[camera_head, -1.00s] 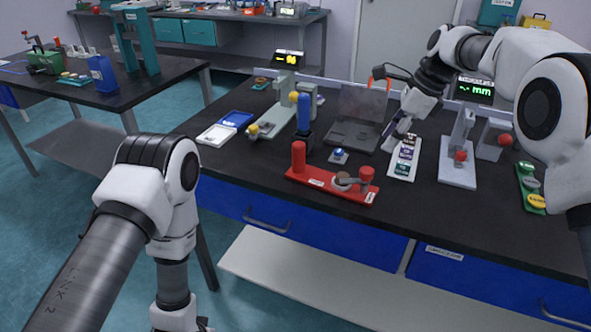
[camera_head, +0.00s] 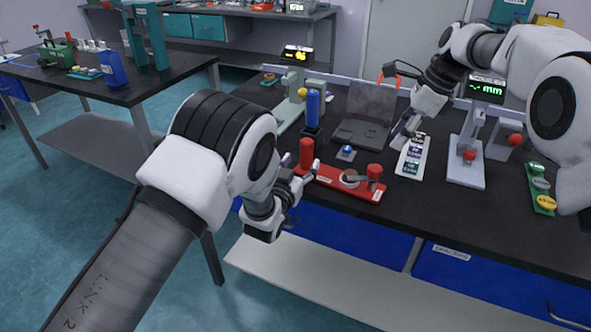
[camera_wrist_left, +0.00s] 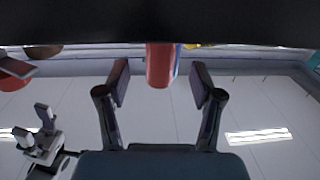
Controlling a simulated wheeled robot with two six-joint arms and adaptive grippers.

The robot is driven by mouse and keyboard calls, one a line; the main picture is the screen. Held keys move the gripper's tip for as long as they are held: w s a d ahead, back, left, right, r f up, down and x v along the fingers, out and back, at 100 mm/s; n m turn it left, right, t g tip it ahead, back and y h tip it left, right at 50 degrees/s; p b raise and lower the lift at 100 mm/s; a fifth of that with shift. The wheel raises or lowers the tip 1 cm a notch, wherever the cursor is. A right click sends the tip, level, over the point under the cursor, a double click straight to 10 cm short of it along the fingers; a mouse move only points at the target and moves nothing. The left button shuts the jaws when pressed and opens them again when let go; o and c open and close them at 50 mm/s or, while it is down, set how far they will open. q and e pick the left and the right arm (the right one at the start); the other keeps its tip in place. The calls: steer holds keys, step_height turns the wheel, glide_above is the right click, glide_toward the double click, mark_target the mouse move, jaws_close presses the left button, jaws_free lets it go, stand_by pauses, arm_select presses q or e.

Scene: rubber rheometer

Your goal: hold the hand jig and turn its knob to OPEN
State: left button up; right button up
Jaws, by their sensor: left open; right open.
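The hand jig is a red base (camera_head: 330,178) on the black bench near its front edge. A red upright handle (camera_head: 306,150) stands at its left end. A round part with a lever (camera_head: 350,178) and a red knob (camera_head: 375,171) is at its right end. My left gripper (camera_head: 304,178) is at the jig's left end, close to the handle. In the left wrist view its fingers (camera_wrist_left: 160,85) are spread, with the red handle (camera_wrist_left: 160,66) ahead between them and not gripped. My right gripper (camera_head: 405,130) is open above a white labelled strip (camera_head: 411,157).
A blue upright tool (camera_head: 312,108) stands behind the jig. A small blue button block (camera_head: 346,153) and a grey case (camera_head: 364,120) are behind it too. A grey gauge stand (camera_head: 467,165) is to the right. Bare bench lies right of the jig.

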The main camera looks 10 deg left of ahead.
mark_target(304, 158)
arm_select(q)
steer(key=x, duration=0.5)
steer(key=shift+w, duration=0.15)
steer(key=shift+c, duration=0.3)
